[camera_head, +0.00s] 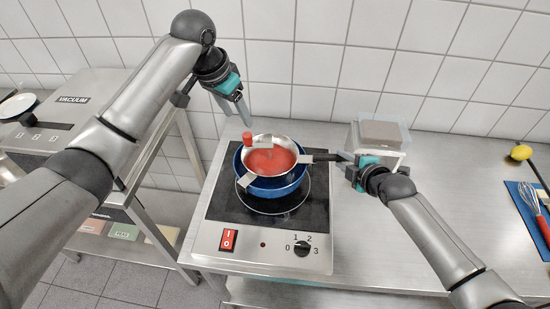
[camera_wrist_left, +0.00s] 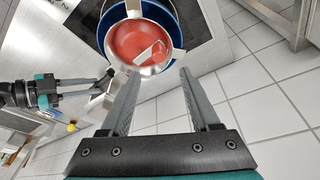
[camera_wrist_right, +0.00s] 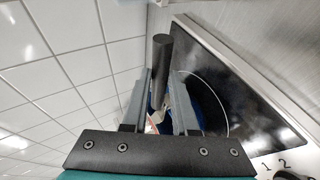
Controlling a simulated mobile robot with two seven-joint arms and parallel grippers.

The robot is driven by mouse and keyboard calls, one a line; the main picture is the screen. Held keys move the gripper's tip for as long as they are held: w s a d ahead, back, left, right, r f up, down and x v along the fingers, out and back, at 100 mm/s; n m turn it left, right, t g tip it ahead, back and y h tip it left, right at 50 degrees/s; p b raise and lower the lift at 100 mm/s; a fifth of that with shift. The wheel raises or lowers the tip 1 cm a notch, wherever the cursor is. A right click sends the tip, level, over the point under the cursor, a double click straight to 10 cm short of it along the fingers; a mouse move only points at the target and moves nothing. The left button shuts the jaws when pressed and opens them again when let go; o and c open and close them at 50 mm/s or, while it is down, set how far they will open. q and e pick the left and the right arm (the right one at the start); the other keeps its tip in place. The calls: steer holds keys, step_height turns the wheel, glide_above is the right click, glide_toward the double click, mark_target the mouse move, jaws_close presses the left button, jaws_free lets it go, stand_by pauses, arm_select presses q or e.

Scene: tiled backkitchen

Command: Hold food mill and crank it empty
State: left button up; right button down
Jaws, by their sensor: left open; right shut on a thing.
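The food mill (camera_head: 283,146) is a steel bowl with red puree in it, resting over a blue pot (camera_head: 258,189) on the hob. Its crank has a red knob (camera_head: 248,137) at the upper left of the bowl. Its black handle (camera_head: 326,157) points right, and my right gripper (camera_head: 350,165) is shut on it. The handle also shows between the fingers in the right wrist view (camera_wrist_right: 161,52). My left gripper (camera_head: 240,107) is open and empty, above and behind the knob. The left wrist view shows the mill (camera_wrist_left: 141,32) beyond the open fingers; the pot's inside is hidden.
The black hob (camera_head: 225,201) has a red switch (camera_head: 228,240) and a dial at the front. A clear container (camera_head: 383,134) stands behind my right gripper. A whisk (camera_head: 530,197) lies on a blue mat at the right. A vacuum machine (camera_head: 84,116) stands at the left.

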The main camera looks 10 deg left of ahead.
mark_target(247, 135)
arm_select(q)
steer(key=shift+s+x, duration=0.2)
steer(key=shift+x, duration=3.85)
jaws_close()
